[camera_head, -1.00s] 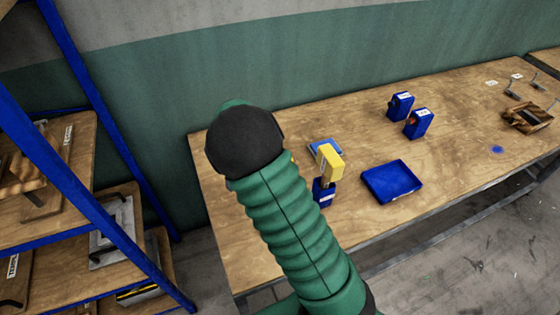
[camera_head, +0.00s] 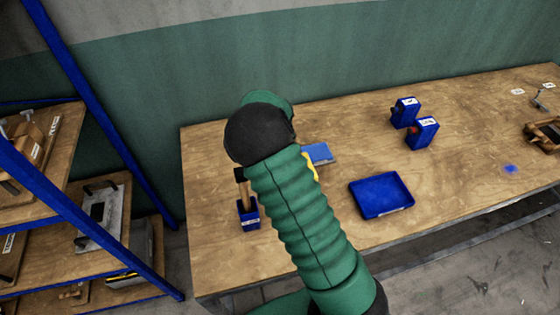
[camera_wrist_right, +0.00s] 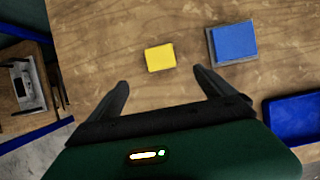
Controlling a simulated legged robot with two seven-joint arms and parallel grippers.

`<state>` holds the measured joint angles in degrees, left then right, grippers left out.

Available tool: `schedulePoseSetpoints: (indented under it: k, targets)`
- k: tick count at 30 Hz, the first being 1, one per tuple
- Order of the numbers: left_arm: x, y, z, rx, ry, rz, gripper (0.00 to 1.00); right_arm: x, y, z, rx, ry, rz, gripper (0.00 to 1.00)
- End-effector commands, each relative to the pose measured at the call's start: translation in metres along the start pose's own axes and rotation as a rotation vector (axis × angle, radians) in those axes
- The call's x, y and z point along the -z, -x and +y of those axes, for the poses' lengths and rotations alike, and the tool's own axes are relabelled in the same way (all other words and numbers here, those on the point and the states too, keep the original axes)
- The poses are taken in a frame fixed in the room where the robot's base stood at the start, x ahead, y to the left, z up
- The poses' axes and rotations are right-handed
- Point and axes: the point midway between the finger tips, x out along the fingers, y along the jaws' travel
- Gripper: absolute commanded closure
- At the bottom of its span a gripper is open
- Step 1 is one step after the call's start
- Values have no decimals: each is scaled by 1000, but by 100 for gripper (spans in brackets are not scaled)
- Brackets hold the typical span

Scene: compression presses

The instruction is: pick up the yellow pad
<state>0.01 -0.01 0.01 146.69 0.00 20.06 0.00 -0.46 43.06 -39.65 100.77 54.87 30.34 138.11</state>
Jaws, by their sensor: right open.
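The yellow pad (camera_wrist_right: 160,57) lies flat on the wooden table in the right wrist view, just beyond the fingertips and roughly centred between them. In the head view a yellow sliver (camera_head: 311,168) shows at the edge of my right arm, which hides the rest. My right gripper (camera_wrist_right: 163,84) is open with nothing between its fingers. In the head view its fingers are hidden behind my green arm. My left gripper is not in view.
A blue pad (camera_wrist_right: 233,43) lies right of the yellow pad. A blue tray (camera_head: 381,195) sits further right. A blue holder with a wooden-handled tool (camera_head: 248,213) stands left of my arm. Two blue boxes (camera_head: 423,133) stand further back. A blue-framed shelf (camera_head: 88,90) is at the left.

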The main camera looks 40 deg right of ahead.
Motion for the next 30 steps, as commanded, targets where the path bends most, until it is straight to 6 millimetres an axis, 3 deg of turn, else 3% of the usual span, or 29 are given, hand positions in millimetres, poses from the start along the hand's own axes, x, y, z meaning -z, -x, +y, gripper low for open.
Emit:
schedulePoseSetpoints:
  k: [5,15,20,27,30]
  targets:
    - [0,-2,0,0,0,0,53,3,-22,4,5,2,2,6]
    - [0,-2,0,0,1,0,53,2,-104,-1,1,2,2,6]
    - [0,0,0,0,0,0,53,1,-122,-4,-2,1,3,6]
    - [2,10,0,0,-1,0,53,0,-162,-5,0,2,1,6]
    - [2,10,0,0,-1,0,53,0,-167,-3,0,1,-1,6]
